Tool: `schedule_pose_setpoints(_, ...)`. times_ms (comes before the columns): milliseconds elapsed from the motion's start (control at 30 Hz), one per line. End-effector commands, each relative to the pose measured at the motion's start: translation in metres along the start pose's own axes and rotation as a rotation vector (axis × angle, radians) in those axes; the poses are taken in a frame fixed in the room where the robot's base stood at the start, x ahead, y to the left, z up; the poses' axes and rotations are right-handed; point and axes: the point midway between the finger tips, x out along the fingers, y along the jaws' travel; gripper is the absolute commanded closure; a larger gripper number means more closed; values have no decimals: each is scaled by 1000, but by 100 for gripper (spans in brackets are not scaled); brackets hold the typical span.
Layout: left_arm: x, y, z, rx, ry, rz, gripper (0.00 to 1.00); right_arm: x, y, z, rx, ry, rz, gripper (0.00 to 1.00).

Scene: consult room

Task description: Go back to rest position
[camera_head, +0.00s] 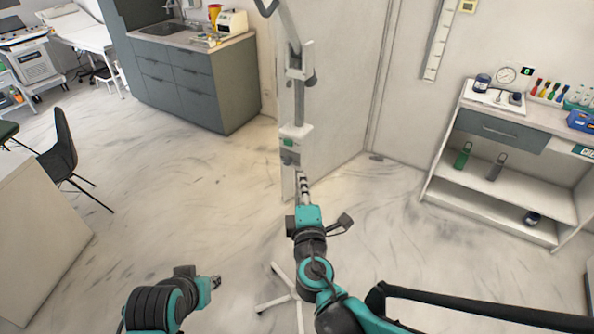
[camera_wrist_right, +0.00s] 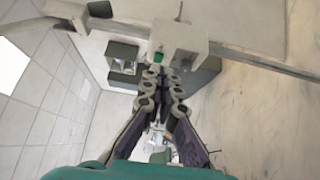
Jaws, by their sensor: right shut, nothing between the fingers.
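My right gripper (camera_head: 304,188) reaches forward from the lower middle in the head view. Its fingers are shut and I see nothing between them. In the right wrist view its fingers (camera_wrist_right: 161,82) run together toward the white stand. In the head view the fingertips overlap the lower part of the white upright stand (camera_head: 298,100); I cannot tell whether they touch it. The stand's white fitting also shows in the right wrist view (camera_wrist_right: 182,36). My left gripper (camera_head: 214,282) is low at the left over the floor, small and seen from above, so its opening is unclear.
A white shelf unit (camera_head: 490,207) with bottles stands at the right. A grey cabinet (camera_head: 190,83) with a sink is at the back left. A dark chair (camera_head: 62,150) and a white desk (camera_head: 35,225) are at the left. The floor (camera_head: 190,190) between is clear.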

Motion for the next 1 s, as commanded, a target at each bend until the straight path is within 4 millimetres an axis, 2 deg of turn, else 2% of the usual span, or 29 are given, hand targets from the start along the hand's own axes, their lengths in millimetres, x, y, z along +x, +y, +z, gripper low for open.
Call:
schedule_pose_setpoints(533,0,0,0,0,0,0,69,-4,0,1,0,0,0,100)
schedule_pose_setpoints(633,0,0,0,0,0,0,69,-4,-2,8,24,-17,-12,100)
schedule_pose_setpoints(733,3,0,2,0,0,0,69,-7,-9,36,125,-88,-61,100)
schedule_pose_setpoints(833,7,0,5,0,0,0,69,-19,-28,82,317,-218,-154,100)
schedule_pose_setpoints(900,10,0,7,0,0,0,69,-36,-48,115,488,-329,-239,100)
schedule_pose_setpoints(1000,15,0,10,0,0,0,69,-71,-80,145,744,-479,-368,100)
